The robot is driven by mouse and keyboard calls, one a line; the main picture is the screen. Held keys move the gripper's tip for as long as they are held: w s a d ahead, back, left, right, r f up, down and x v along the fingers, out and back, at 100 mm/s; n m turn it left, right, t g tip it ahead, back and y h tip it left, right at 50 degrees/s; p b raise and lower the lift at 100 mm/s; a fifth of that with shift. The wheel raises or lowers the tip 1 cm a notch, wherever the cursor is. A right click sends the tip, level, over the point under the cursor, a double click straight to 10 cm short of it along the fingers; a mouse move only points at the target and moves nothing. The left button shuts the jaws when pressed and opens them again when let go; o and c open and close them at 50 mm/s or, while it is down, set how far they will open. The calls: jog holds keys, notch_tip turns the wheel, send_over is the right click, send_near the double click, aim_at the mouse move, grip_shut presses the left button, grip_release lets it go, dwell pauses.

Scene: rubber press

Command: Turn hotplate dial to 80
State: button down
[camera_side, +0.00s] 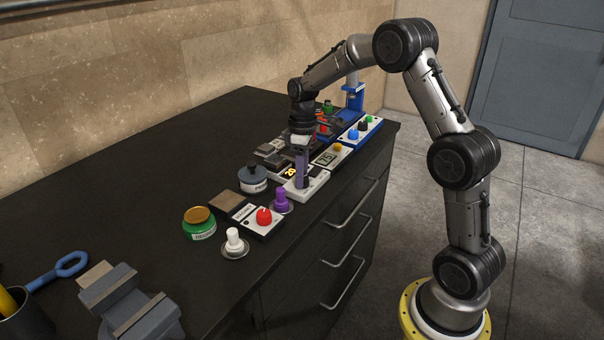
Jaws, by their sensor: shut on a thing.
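My gripper (302,182) reaches down over the bench with its purple fingers upright. It is shut on a dark dial on a white control unit (318,179), which appears to be the hotplate. The fingers hide most of the dial, so its pointer cannot be read. An orange lit display (290,171) shows just left of the fingers. Its digits are partly covered and too small to read surely.
A box with a red knob (264,216), a purple knob (281,200) and a white knob (234,241) stand nearer the camera. Behind stand a display unit (327,156) and a blue-framed panel (360,131).

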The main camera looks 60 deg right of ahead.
jog(key=shift+r, duration=0.1)
jog(key=shift+c, duration=2.2)
grip_release()
notch_tip(320, 180, up, 14)
jog(key=shift+w+d, duration=0.15)
jog(key=shift+d, duration=0.25)
